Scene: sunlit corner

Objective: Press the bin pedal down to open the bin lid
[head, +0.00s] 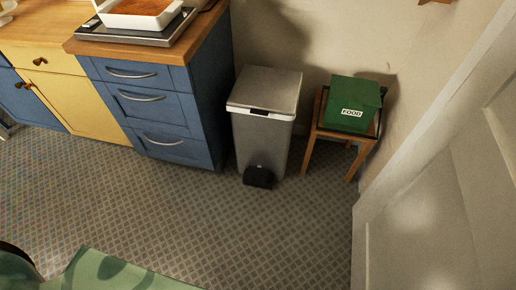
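The bin (262,140) is a tall grey metal box standing on the floor against the back wall, just right of the blue cabinet. Its lid (267,88) is flat and shut. Its black pedal (258,177) sticks out at the foot of its front, close to the floor. Nothing touches the pedal. Neither of my grippers shows in the head view.
Blue drawers (150,110) stand left of the bin, with a tray (135,27) on the counter. A wooden stool (310,148) with a green FOOD box (352,97) stands at right. A pale door (440,190) is far right. The patterned floor (200,220) before the bin is clear.

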